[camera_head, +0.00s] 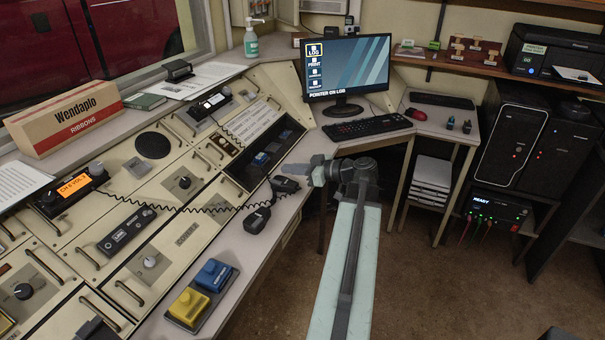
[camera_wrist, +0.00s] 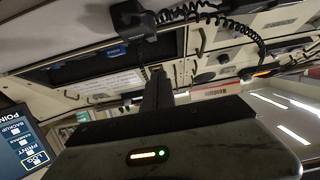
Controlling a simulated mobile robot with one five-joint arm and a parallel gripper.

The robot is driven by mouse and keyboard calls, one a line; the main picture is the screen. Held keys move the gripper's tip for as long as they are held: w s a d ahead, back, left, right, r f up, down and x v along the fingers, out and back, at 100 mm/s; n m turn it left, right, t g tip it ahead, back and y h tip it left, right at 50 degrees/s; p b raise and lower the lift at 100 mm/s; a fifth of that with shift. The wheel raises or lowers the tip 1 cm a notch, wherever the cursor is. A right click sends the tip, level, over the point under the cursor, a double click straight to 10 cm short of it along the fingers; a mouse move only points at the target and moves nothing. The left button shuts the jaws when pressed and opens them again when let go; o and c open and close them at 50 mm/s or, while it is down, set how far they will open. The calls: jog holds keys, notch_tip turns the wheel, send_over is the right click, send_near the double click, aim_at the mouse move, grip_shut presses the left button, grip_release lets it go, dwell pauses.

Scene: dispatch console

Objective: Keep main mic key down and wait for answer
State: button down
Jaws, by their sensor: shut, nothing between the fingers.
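My gripper (camera_head: 293,169) reaches left over the console's front edge, close above a black hand microphone (camera_head: 284,185). In the wrist view its dark fingers (camera_wrist: 157,88) are together with nothing between them. A second hand microphone (camera_head: 257,219) lies nearer the front edge on a coiled cord. One black microphone (camera_wrist: 132,20) with its cord shows at the top of the wrist view. A yellow key (camera_head: 188,306) and a blue key (camera_head: 213,275) sit side by side on a base at the front, apart from my gripper. I cannot read which is the main mic key.
Blue keys (camera_head: 262,158) sit in a dark recess left of my gripper. A radio with an orange display (camera_head: 80,186) stands at the left. A monitor (camera_head: 347,65) and keyboard (camera_head: 367,128) stand beyond my arm. The floor (camera_head: 440,290) at right is clear.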

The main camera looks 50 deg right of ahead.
aim_at(281, 183)
jog(key=w, duration=0.1)
jog(key=w+f+b, duration=0.1)
jog(key=w+f, duration=0.1)
jog(key=shift+w+a, duration=0.15)
jog(key=shift+a, duration=0.25)
jog(key=shift+f+b, duration=0.85)
jog(key=shift+b, duration=0.25)
jog(key=shift+f+b, duration=0.6)
jog(key=shift+s+f+b, duration=0.2)
jog(key=shift+f+b, duration=0.7)
jog(key=shift+b, duration=0.05)
jog(key=shift+s+a+r, duration=0.1)
jog(key=shift+r, duration=0.05)
